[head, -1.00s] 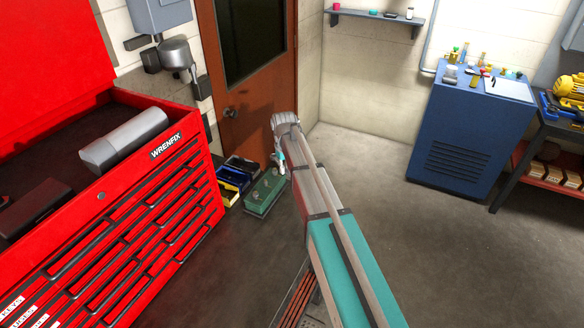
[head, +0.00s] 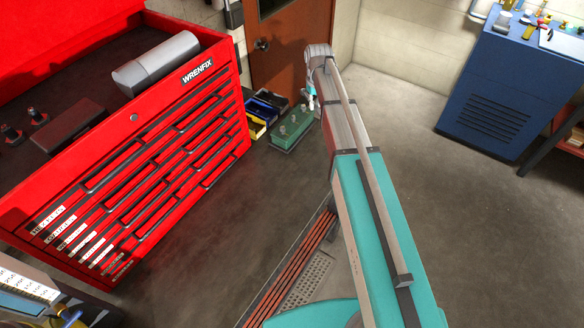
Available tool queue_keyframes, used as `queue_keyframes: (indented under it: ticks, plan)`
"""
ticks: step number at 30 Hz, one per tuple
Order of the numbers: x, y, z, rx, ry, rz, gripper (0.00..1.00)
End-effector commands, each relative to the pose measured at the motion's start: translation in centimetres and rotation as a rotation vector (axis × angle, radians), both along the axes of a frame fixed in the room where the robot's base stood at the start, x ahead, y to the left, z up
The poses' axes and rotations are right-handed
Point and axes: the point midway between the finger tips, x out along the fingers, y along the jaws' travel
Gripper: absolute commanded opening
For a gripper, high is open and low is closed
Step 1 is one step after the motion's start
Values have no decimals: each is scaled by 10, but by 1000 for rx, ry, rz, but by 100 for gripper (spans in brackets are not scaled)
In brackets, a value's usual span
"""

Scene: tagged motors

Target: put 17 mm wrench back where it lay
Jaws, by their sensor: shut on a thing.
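The 17 mm wrench cannot be made out in the head view. My arm reaches up and away from the lower right, and its far end is in front of the door. A small wrist part hangs down there beside the forearm. My gripper's fingers cannot be made out, so what they hold is hidden. No empty resting place for a wrench can be picked out.
A red tool chest (head: 190,118) with labelled drawers stands left, a grey cylinder case (head: 156,64) on it. A green box (head: 292,128) and small bins (head: 262,108) sit by the door (head: 288,45). A blue cabinet (head: 512,85) stands right.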

Motion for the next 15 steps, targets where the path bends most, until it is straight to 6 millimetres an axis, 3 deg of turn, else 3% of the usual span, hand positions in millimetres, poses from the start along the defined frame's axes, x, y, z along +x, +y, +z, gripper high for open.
queue_keyframes:
  ticks: [1,6,15]
  plan:
    - [0,0,-12,0,0,0,0]
    - [0,0,-29,0,0,0,0]
    - [0,0,-36,0,0,0,0]
